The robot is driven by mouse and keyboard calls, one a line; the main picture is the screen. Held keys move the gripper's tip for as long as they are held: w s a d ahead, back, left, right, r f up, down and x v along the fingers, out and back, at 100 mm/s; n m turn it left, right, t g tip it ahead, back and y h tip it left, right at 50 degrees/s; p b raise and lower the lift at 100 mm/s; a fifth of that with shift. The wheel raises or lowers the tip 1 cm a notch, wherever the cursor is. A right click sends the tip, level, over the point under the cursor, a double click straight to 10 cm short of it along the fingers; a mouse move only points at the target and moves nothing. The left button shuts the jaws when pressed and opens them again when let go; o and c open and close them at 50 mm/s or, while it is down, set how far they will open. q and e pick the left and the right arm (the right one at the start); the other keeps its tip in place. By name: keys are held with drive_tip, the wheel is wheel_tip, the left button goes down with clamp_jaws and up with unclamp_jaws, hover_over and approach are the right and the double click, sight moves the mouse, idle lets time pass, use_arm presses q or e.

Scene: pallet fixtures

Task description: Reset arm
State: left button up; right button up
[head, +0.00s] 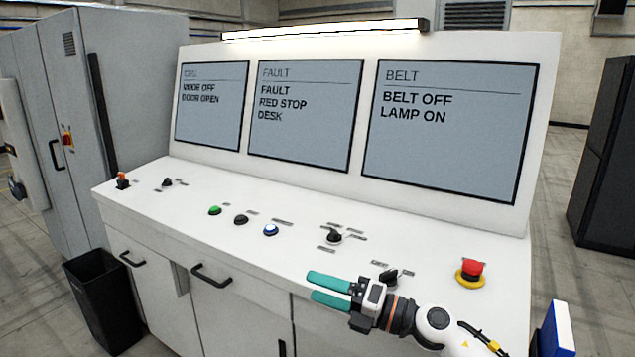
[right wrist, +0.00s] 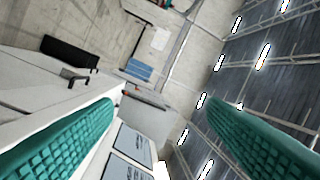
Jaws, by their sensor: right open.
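My right gripper (head: 328,289) is in the head view, above the front right part of the white control desk (head: 150,201). Its two green fingers are apart with nothing between them, and they point left. In the right wrist view the open fingers (right wrist: 160,140) frame the desk edge, the room and the ceiling lights. A black rotary switch (head: 389,276) is just behind the gripper, partly hidden by it. A red emergency stop button (head: 472,269) on a yellow base is to the right of the gripper. My left gripper is not in view.
The desk also carries a green button (head: 214,210), a black button (head: 240,220), a blue lit button (head: 270,230) and another rotary switch (head: 334,236). Three screens (head: 449,130) stand behind; one reads "FAULT RED STOP DESK". A black bin (head: 103,302) is on the floor at left.

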drive_tip(key=s+d+f+m+t+h, duration=0.45)
drive_tip(key=d+f+m+h, duration=0.4)
drive_tip(key=m, duration=0.65)
drive_tip(key=s+d+f+m+t+h, duration=0.3)
drive_tip(key=s+d+f+m+h, duration=0.45)
drive_tip(key=m, duration=0.75)
drive_tip(key=s+d+f+m+g+h, duration=0.1)
drive_tip(key=s+f+m+g, duration=0.2)
drive_tip(key=s, duration=0.4)
drive_tip(key=s+d+f+g, duration=0.1)
drive_tip(key=s+f+g, duration=0.3)
drive_tip(key=s, duration=0.3)
drive_tip(key=s+d+f+m+g+h, duration=0.1)
drive_tip(key=s+d+f+m+g, duration=0.2)
drive_tip(key=s, duration=0.4)
wheel_tip(320, 180, down, 27)
drive_tip(key=s+a+n+g, duration=0.1)
drive_tip(key=a+g, duration=0.1)
drive_tip(key=g, duration=0.1)
drive_tip(key=s+d+f+b, duration=0.1)
drive_tip(key=s+d+f, duration=0.2)
drive_tip(key=s+f, duration=1.4)
drive_tip(key=shift+d+f+n+g, duration=0.15)
drive_tip(key=shift+n+g, duration=0.15)
drive_tip(key=shift+g, duration=0.05)
